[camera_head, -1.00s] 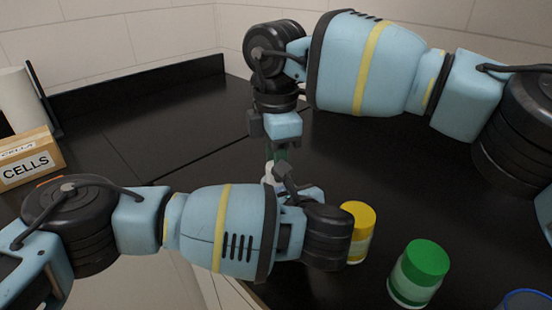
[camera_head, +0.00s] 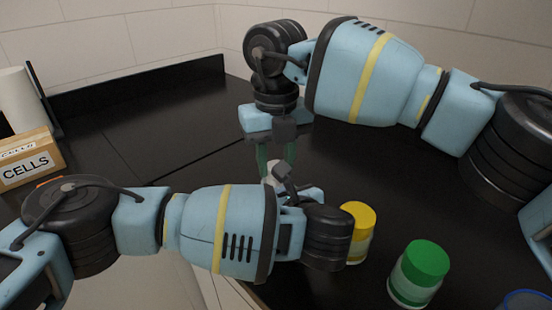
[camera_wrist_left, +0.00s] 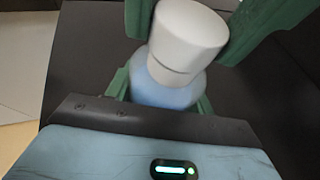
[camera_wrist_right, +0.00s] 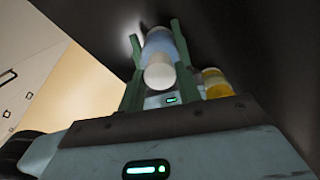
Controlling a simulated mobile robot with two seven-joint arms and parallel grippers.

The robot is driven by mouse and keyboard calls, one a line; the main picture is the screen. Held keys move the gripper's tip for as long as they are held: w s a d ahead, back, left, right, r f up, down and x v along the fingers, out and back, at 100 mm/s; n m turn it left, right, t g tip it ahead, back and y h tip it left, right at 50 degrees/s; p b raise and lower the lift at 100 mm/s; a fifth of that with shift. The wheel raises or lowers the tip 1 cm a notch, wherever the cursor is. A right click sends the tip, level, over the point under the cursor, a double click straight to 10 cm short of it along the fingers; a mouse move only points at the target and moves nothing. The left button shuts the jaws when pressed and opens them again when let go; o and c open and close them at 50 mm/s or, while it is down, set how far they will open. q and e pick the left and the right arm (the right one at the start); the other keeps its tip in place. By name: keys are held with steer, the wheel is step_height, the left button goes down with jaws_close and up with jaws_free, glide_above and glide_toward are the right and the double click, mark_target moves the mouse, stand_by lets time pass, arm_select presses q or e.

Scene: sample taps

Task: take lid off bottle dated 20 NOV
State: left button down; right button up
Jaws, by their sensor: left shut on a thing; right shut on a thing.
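A bottle with a pale blue body (camera_wrist_left: 165,88) and a white lid (camera_wrist_left: 188,38) shows in the left wrist view. My left gripper (camera_head: 284,186) is shut on the bottle's body. My right gripper (camera_head: 275,172) comes down from above, its green fingers on either side of the lid and shut on it. In the right wrist view the lid (camera_wrist_right: 159,72) and the bluish body (camera_wrist_right: 160,44) are in line, and I see no gap between them. In the head view my grippers hide most of the bottle. No date is readable on it.
A yellow-lidded jar (camera_head: 358,220) stands just right of my left wrist. A green-lidded jar (camera_head: 421,270) and a blue-rimmed container (camera_head: 526,300) stand farther right. The back counter is clear.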

steer(key=n, duration=1.2)
steer(key=shift+n, duration=0.3)
steer(key=n, duration=1)
steer(key=shift+n, duration=0.4)
steer(key=n, duration=0.8)
steer(key=shift+r, duration=0.1)
